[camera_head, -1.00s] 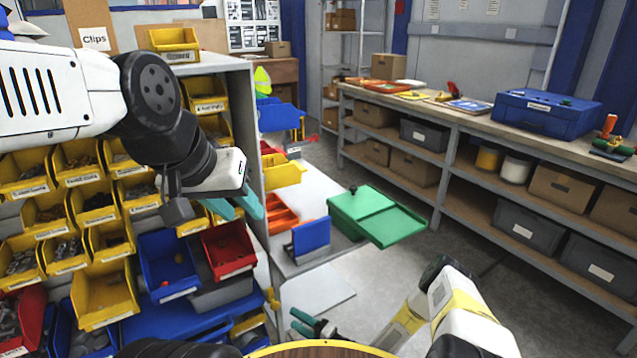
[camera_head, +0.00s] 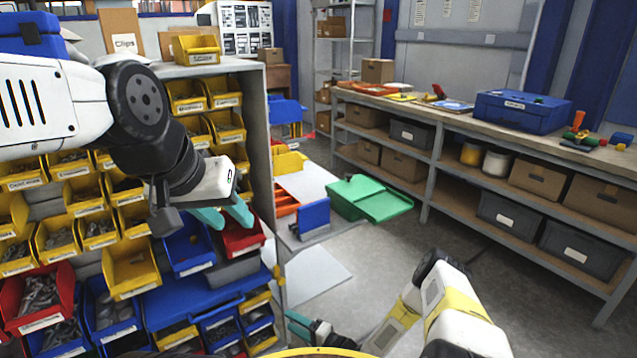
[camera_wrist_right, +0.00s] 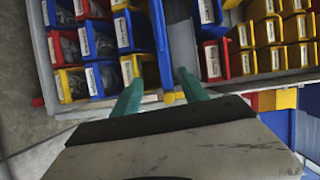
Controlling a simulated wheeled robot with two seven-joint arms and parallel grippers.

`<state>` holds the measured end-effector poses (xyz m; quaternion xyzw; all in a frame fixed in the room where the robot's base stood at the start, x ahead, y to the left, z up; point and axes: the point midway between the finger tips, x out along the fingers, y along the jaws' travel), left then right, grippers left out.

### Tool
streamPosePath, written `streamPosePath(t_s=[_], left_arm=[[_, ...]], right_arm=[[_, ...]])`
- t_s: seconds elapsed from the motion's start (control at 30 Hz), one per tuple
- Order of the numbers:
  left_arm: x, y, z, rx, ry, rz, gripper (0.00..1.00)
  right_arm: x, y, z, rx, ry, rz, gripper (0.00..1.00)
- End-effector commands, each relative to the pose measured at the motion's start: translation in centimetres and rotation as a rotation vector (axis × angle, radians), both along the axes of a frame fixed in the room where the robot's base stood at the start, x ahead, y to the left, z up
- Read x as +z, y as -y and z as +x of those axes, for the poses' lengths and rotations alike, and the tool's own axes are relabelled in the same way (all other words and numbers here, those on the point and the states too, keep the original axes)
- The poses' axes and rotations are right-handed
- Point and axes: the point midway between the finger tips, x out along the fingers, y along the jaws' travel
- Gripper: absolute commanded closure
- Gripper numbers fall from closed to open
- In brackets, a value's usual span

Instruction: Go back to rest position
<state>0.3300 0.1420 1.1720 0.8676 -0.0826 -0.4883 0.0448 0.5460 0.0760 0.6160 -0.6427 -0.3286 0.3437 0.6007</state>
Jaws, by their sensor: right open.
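My left gripper (camera_head: 224,215) hangs in front of the bin rack at left in the head view, its teal fingers apart with nothing seen between them. Behind it are a red bin (camera_head: 240,240) and a blue bin (camera_head: 188,250); the fingers partly cover the red one. I cannot tell whether they touch it. My right gripper (camera_head: 302,322) is low near the bottom middle of the head view. In the right wrist view its teal fingers (camera_wrist_right: 160,92) are spread and empty, pointing towards the rack's bins.
The rack (camera_head: 266,150) holds many yellow, blue and red bins. A low grey table with a green container (camera_head: 372,200) stands in the middle. A long workbench (camera_head: 440,118) with a blue case (camera_head: 522,112) runs along the right. Grey floor (camera_head: 385,245) is clear between them.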

Motion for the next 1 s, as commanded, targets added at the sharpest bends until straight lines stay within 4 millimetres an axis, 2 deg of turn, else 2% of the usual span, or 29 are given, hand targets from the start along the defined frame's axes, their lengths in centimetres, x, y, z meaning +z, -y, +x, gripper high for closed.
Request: streamPosePath(t_s=[0.37, 0.47, 0.57, 0.67, 0.8, 0.87, 1.0], left_arm=[[0.1, 0.0, 0.0, 0.000, 0.003, 0.000, 0.64], [0.1, 0.0, 0.0, 0.000, 0.003, 0.000, 0.64], [0.1, 0.0, 0.0, 0.000, 0.003, 0.000, 0.64], [0.1, 0.0, 0.0, 0.000, 0.003, 0.000, 0.64], [0.1, 0.0, 0.0, 0.000, 0.003, 0.000, 0.64], [0.1, 0.0, 0.0, 0.000, 0.003, 0.000, 0.64], [0.1, 0.0, 0.0, 0.000, 0.003, 0.000, 0.64]], right_arm=[[2.6, 3.0, 5.1, 0.015, 0.058, -0.223, 0.49], [3.9, 4.3, 7.0, 0.017, 0.080, -0.313, 0.49], [6.1, 6.1, 9.4, 0.019, 0.107, -0.431, 0.49], [9.4, 8.4, 12.1, 0.017, 0.139, -0.578, 0.49], [15.1, 11.9, 14.9, 0.007, 0.170, -0.788, 0.49], [17.8, 13.3, 15.6, 0.002, 0.179, -0.871, 0.49], [24.5, 16.6, 16.2, -0.017, 0.186, -1.047, 0.49]])
